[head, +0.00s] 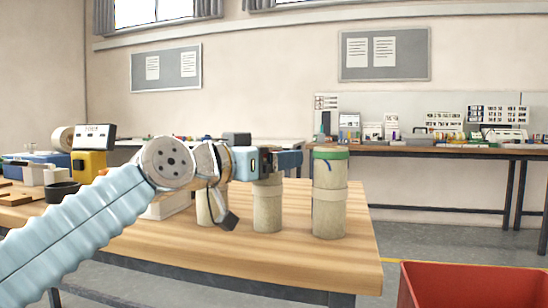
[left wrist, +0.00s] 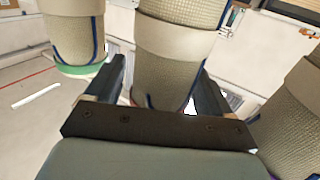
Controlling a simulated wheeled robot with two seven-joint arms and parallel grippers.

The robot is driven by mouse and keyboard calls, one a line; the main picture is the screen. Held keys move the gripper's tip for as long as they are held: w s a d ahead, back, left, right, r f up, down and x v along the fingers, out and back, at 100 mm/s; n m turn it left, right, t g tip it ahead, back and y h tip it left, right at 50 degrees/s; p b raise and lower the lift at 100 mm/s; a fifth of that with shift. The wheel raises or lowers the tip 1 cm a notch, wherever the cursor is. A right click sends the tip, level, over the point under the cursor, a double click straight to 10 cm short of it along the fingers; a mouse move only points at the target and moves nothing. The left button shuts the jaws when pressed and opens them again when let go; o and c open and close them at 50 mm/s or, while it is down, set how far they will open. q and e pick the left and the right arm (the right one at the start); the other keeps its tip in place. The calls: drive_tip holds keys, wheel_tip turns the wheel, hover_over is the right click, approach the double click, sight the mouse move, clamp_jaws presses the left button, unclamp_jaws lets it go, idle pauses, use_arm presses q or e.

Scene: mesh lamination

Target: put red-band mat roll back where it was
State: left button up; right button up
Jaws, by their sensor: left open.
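Three beige mat rolls stand upright on the wooden table. The middle roll (head: 267,213) has its top hidden behind my left gripper (head: 284,160) in the head view. In the left wrist view this roll (left wrist: 172,65) lies between the two open fingers, and a sliver of red shows at its end, so it appears to be the red-band mat roll. The green-band roll (head: 330,200) stands to its right, and in the left wrist view (left wrist: 78,30) it is at the left. A third roll (head: 212,208) stands left, partly behind my wrist. My right gripper is not in view.
A red bin (head: 475,288) stands at the lower right, beyond the table's right edge (head: 372,250). A yellow device (head: 88,164), a dark round cup (head: 62,190) and boxes crowd the table's left. A long bench (head: 450,150) stands along the back wall.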

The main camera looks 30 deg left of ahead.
use_arm(q)
drive_tip(key=v, duration=1.1)
drive_tip(key=shift+s, duration=0.15)
drive_tip(key=shift+f, duration=0.15)
